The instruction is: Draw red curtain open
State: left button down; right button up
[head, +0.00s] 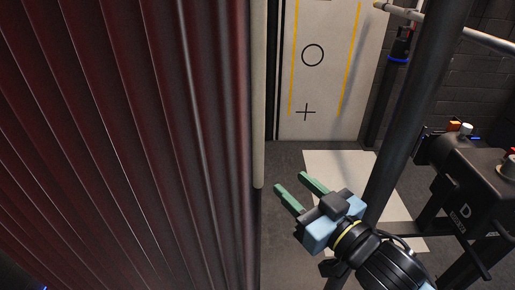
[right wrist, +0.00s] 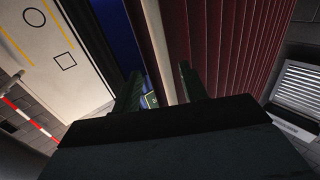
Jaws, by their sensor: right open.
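The dark red pleated curtain (head: 130,140) fills the left of the head view. A pale upright bar (head: 259,95) runs down its right edge and ends near mid-height of the picture. My right gripper (head: 290,182) is open and empty, just right of the bar's lower end, its green fingers pointing up and left. In the right wrist view the curtain (right wrist: 225,40) is at the upper right, and the pale bar (right wrist: 161,45) shows between and beyond the two fingers. I cannot tell whether a finger touches the bar. My left gripper is not in view.
A white panel (head: 330,90) with a circle, a plus and yellow lines stands behind. A dark post (head: 415,110) rises right of my gripper. A black machine marked D (head: 465,190) stands at the right. A pale mat (head: 340,165) lies on the grey floor.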

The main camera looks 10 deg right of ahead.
aim_at(262, 156)
jog(key=p+x, duration=0.1)
jog(key=x, duration=1.2)
grip_shut()
